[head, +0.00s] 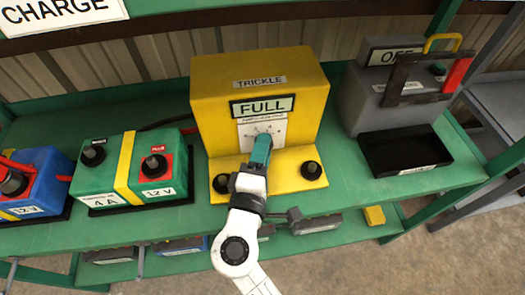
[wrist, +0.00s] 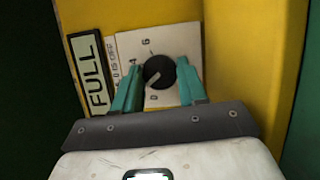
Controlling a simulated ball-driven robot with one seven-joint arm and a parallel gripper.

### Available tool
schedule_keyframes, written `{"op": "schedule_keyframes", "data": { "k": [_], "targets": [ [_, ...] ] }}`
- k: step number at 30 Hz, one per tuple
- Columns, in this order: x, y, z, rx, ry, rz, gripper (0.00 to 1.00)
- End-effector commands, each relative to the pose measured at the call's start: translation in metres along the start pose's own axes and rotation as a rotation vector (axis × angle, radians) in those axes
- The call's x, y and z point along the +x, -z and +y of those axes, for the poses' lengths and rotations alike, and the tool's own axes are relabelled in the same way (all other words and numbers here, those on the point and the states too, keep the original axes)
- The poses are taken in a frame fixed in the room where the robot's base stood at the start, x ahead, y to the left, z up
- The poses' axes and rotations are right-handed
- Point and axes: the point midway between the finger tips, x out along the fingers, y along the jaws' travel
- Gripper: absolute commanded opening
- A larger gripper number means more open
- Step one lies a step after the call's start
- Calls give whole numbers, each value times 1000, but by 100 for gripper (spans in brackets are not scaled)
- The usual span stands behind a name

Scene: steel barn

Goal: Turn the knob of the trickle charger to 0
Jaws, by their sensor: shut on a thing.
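The yellow trickle charger (head: 222,110) stands on the green shelf, with a TRICKLE label and a display (head: 263,106) reading FULL. Its black knob (wrist: 159,72) sits on a white dial plate (wrist: 128,48) in the wrist view. A light pointer line on the knob slants to the lower left of that picture. A digit like 0 shows below the knob and a 6 above it; other marks are small or hidden. My gripper (wrist: 157,76) has its teal fingers on both sides of the knob, shut on it. In the head view my gripper (head: 262,150) hides the knob.
Black posts (head: 311,170) stand on the charger's base, either side of my gripper. Left are a green 12 V battery (head: 108,172) and a blue one (head: 42,165). Right are a grey box (head: 372,102) with a handled switch and an OFF display, and a black tray (head: 405,150).

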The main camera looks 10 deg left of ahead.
Motion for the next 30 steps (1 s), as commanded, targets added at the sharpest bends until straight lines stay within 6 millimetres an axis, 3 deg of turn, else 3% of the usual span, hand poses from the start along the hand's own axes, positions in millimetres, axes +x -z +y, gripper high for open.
{"op": "schedule_keyframes", "data": {
  "k": [7,8,15,24,30],
  "targets": [
    [-1,1,-1,0,1,4,11],
    [-1,1,-1,0,2,5,44],
    [0,1,-1,0,1,3,67],
    [-3,0,0,0,1,2,67],
    [-29,1,-1,-1,2,4,67]
  ]
}}
